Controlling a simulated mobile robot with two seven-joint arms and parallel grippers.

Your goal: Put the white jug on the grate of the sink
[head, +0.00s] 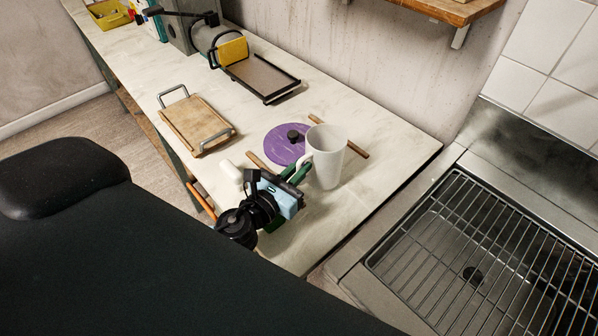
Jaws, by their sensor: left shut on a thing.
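The white jug (329,160) is upright over the near right part of the pale worktop, its handle toward the left. My left gripper (296,174), with green fingertips and a light blue body, is shut on the jug's handle side. The fingers partly cover the handle. I cannot tell whether the jug's base touches the worktop. The sink (358,285) is at the right, a metal basin with a wire grate (487,262) over it. The grate is bare, and a dark drain shows beneath it. My right gripper is not in view.
A purple disc (273,136) with a black knob lies just behind the jug, with wooden sticks (352,147) around it. A wooden board (190,120) with metal handles and a dark tray (262,77) are farther back. A shelf (470,8) hangs above.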

